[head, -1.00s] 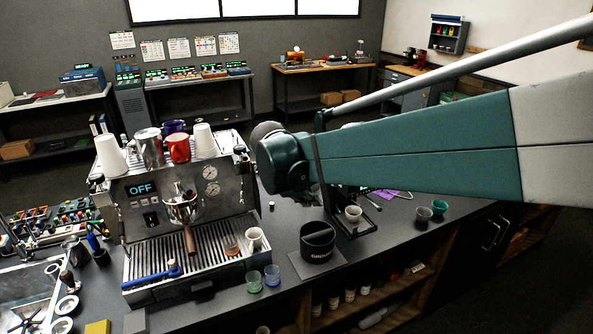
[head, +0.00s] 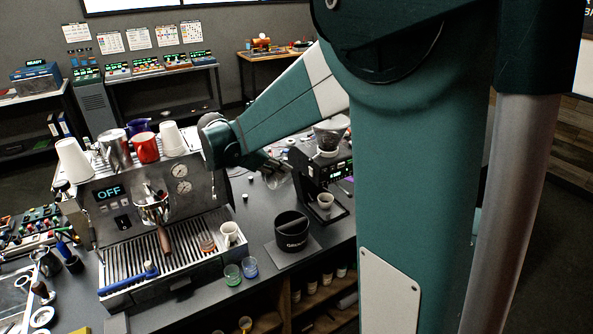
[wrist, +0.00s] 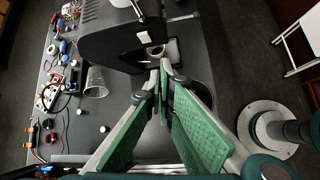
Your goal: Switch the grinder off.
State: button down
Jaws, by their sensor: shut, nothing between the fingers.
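The grinder (head: 318,176) is a black machine with a clear hopper on top and small green lights on its side. It stands on the counter right of the espresso machine. In the wrist view the grinder's black body (wrist: 112,40) fills the upper middle, with a small white part on its face that may be a switch. A cup (head: 325,200) sits under its spout. My gripper (head: 280,176) is just left of the grinder, partly hidden in the head view. In the wrist view its green fingers (wrist: 165,78) meet at the tips, shut and empty, near the grinder's front.
The espresso machine (head: 145,215) reads OFF and has cups on top. A black grounds bin (head: 291,234) stands in front of the grinder. Two small glasses (head: 241,271) are by the drip tray. A clear tumbler (wrist: 95,82) and cables lie left of the grinder in the wrist view.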

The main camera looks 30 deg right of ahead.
aim_at(309, 171)
jog(key=shift+w+d+f+n+g+h+p, duration=0.15)
jog(key=shift+w+d+f+n+h+p, duration=0.15)
jog(key=shift+w, duration=0.5)
jog(key=shift+w+d+f+n+g+h+p, duration=0.2)
jog(key=shift+w+d+n, duration=0.25)
jog(key=shift+w, duration=0.4)
jog(key=shift+w+d+f+n+g+h+p, duration=0.15)
jog(key=shift+w+d+n+h, duration=0.2)
jog(key=shift+w, duration=0.45)
jog(key=shift+d, duration=0.1)
jog(key=x, duration=0.9)
jog(key=shift+d+f+p, duration=0.3)
jog(key=shift+p, duration=0.05)
jog(key=shift+d+r+b, duration=0.15)
jog(key=shift+d+b, duration=0.2)
jog(key=shift+b, duration=0.1)
jog(key=shift+r, duration=0.3)
jog(key=shift+r+p, duration=0.35)
jog(key=shift+r, duration=0.15)
